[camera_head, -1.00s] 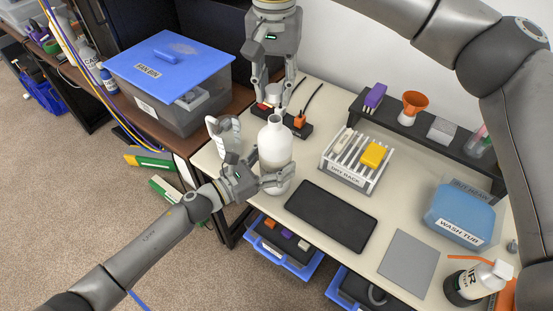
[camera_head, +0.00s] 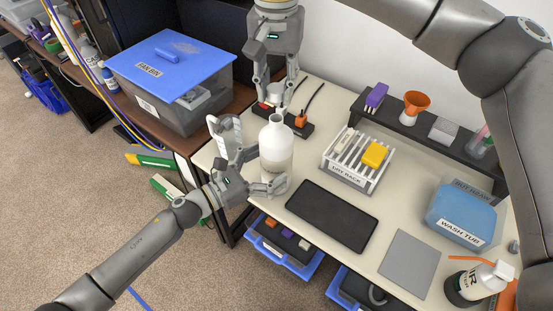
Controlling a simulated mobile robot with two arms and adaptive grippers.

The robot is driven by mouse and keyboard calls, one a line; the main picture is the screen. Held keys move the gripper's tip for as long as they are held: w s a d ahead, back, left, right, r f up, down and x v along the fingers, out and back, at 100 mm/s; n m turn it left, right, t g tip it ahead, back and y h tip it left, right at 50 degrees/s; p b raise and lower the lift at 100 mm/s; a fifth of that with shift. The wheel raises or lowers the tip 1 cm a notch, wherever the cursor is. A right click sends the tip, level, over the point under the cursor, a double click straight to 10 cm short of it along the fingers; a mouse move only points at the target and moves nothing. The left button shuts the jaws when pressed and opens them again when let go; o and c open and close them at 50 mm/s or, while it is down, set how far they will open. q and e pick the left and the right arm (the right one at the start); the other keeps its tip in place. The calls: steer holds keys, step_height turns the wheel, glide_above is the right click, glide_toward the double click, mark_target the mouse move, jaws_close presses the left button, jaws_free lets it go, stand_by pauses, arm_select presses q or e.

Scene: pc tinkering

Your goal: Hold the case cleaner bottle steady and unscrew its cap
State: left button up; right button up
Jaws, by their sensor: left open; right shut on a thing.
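The white case cleaner bottle (camera_head: 277,150) stands upright near the left end of the table, its bare neck showing at the top. My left gripper (camera_head: 263,171) is open at the bottle's left side, with one finger near its upper body and the other low in front of it. I cannot tell whether the fingers touch it. My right gripper (camera_head: 276,97) points down above and slightly behind the neck. It is shut on a small white piece, apparently the cap (camera_head: 274,90), partly hidden by the fingers and apart from the bottle.
A power strip (camera_head: 299,128) with an orange plug lies behind the bottle. A white looped object (camera_head: 226,135) is at its left. A black mat (camera_head: 332,215) and a drying rack (camera_head: 346,178) are to the right. A blue-lidded bin (camera_head: 172,62) stands at the left.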

arm_select(q)
steer(key=v, duration=0.9)
